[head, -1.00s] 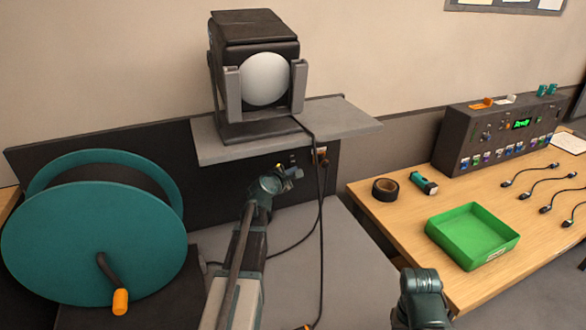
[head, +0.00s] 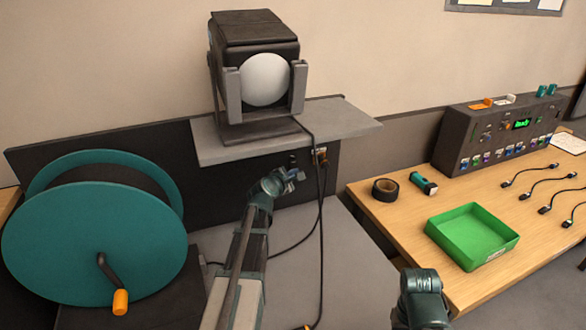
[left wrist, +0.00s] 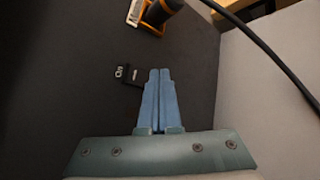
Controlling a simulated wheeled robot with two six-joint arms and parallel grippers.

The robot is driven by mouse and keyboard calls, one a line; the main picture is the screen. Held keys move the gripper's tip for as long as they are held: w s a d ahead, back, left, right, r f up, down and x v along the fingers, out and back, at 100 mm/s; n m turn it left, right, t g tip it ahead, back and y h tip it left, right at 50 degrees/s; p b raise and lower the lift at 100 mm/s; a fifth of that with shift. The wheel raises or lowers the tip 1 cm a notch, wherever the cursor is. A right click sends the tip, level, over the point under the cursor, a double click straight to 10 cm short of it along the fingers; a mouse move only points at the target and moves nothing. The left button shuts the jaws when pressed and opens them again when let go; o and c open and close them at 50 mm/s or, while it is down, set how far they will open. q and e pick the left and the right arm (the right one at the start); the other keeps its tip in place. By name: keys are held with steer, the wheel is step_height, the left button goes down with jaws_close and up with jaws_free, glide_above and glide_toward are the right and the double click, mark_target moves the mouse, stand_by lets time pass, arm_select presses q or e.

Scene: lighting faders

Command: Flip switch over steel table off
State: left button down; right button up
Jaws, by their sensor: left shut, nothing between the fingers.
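The steel table (head: 345,245) is the grey surface at centre, with a dark upright panel (head: 100,140) behind it. A small dark switch (head: 293,157) sits on the panel under the grey shelf. In the left wrist view a black bracket-like part (left wrist: 133,76) and a small white label (left wrist: 119,72) show on the dark panel, left of the fingertips; which way the switch points I cannot tell. My left gripper (head: 294,175) is just below the switch, its blue fingers (left wrist: 160,72) shut and empty. Contact is not clear.
A lamp (head: 265,78) stands on the shelf (head: 345,118). An orange socket with a black plug (left wrist: 158,14) and hanging cable (head: 321,230) are close right of the gripper. A teal reel (head: 60,245) is left; a wooden table with a green tray (head: 470,235) is right.

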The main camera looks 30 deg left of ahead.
stand_by(0.3)
arm_select(q)
steer(key=s+d, duration=0.3)
steer(key=shift+s+d+r+p, duration=0.15)
steer(key=shift+d+r+p, duration=0.15)
steer(key=shift+d, duration=0.05)
stand_by(0.5)
steer(key=s+d+f+m+g+h+p, duration=0.1)
steer(key=s+d+f+m+g, duration=0.15)
steer(key=d+m, duration=0.4)
steer(key=s+d+f+m+g+h+p, duration=0.15)
steer(key=s+d+m, duration=0.25)
steer(key=d, duration=0.5)
steer(key=s+d+f+m+g+h, duration=0.2)
steer(key=s+d+f+m+g, duration=0.1)
steer(key=d+m, duration=0.3)
steer(key=s+d+f+m+g+y+p, duration=0.1)
steer(key=s+d+m+g, duration=0.3)
steer(key=s, duration=0.6)
steer(key=s+d+f+m+g+y+p, duration=0.1)
steer(key=s+d+f+m+g+y, duration=0.1)
steer(key=s+m, duration=0.7)
steer(key=shift+s+d+g+y+p, duration=0.35)
steer(key=shift+s+d+g+y, duration=0.15)
steer(key=shift+d+g+y, duration=0.5)
